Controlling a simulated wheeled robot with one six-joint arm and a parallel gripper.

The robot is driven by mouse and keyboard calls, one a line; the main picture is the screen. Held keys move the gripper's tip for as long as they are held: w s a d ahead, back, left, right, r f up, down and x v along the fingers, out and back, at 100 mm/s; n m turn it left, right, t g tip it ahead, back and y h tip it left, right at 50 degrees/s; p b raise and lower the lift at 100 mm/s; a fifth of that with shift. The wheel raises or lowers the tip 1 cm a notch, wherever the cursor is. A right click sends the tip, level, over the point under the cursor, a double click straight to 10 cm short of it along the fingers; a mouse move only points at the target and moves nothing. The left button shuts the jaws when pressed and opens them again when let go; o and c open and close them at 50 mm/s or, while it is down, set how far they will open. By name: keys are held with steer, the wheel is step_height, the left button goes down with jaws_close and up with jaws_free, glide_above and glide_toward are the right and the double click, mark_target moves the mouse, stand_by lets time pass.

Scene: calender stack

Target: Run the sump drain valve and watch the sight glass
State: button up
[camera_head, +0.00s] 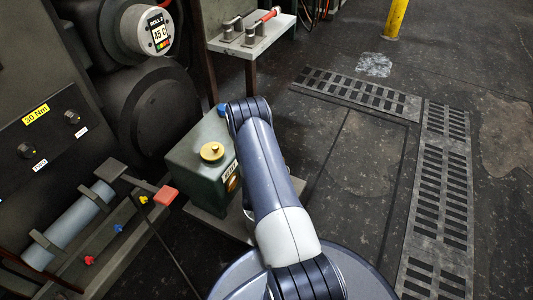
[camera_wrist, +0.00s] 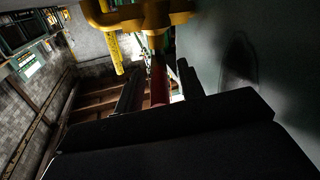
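A green box (camera_head: 198,160) stands left of centre in the head view, with a brass cap on top and a small label. A round brass fitting (camera_head: 232,181), perhaps the sight glass, shows on its side, partly behind my arm. In the wrist view a red handle (camera_wrist: 158,84) runs below a yellow pipe-like fitting (camera_wrist: 150,14). My gripper (camera_wrist: 160,88) has its two dark fingers apart, one on each side of the red handle. I see no clear contact. A grey-green surface (camera_wrist: 225,60) fills the right side. The head view hides my gripper behind my arm.
A roll housing with a gauge (camera_head: 158,36) and a panel with knobs (camera_head: 48,135) stand at left. A white shelf (camera_head: 255,42) holds metal fittings. A yellow post (camera_head: 396,18) stands at the back. The floor with drain grates (camera_head: 442,190) is open at right.

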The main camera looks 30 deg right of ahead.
steer(key=p+v, duration=0.3)
steer(key=v, duration=0.7)
steer(key=shift+s+a, duration=0.3)
steer(key=shift+c, duration=0.3)
